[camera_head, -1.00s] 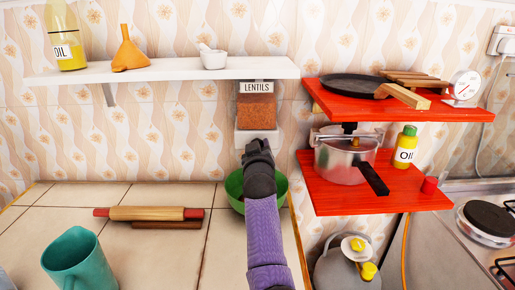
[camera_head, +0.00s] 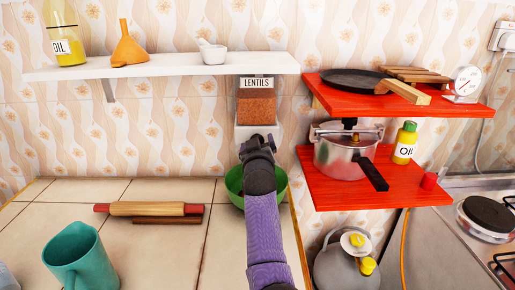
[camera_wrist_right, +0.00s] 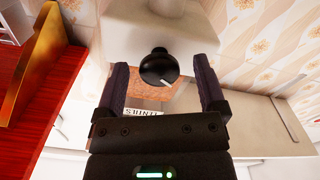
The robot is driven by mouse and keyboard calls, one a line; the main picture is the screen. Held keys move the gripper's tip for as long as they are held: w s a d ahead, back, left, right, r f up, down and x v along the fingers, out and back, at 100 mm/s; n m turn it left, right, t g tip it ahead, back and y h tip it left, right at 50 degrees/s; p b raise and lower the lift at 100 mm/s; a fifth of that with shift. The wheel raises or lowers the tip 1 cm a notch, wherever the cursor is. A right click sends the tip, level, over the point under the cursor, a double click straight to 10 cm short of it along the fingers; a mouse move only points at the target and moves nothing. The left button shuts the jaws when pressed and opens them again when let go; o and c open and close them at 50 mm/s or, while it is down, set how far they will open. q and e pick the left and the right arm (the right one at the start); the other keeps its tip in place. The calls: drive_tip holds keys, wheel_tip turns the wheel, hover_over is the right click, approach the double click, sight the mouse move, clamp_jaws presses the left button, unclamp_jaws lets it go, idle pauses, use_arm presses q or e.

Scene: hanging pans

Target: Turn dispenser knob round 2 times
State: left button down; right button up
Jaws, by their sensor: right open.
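The lentil dispenser (camera_head: 256,105) hangs under the white shelf, with a "LENTILS" label and orange-brown lentils behind its clear front. In the right wrist view its white lower body (camera_wrist_right: 160,38) carries a round black knob (camera_wrist_right: 158,68) with a white mark pointing to the lower right. My right gripper (camera_wrist_right: 165,85) is open, with one finger on each side of the knob and a gap on both sides. In the head view my right gripper (camera_head: 257,143) is just below the dispenser and hides the knob. My left gripper is not in view.
A green bowl (camera_head: 234,183) sits on the tiled counter below the dispenser, partly behind my arm. Red shelves (camera_head: 330,190) with a pot (camera_head: 340,155) and pan stand close on the right.

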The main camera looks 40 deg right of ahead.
drive_tip(key=p+v, duration=0.2)
drive_tip(key=v, duration=0.7)
drive_tip(key=shift+s+a, duration=0.2)
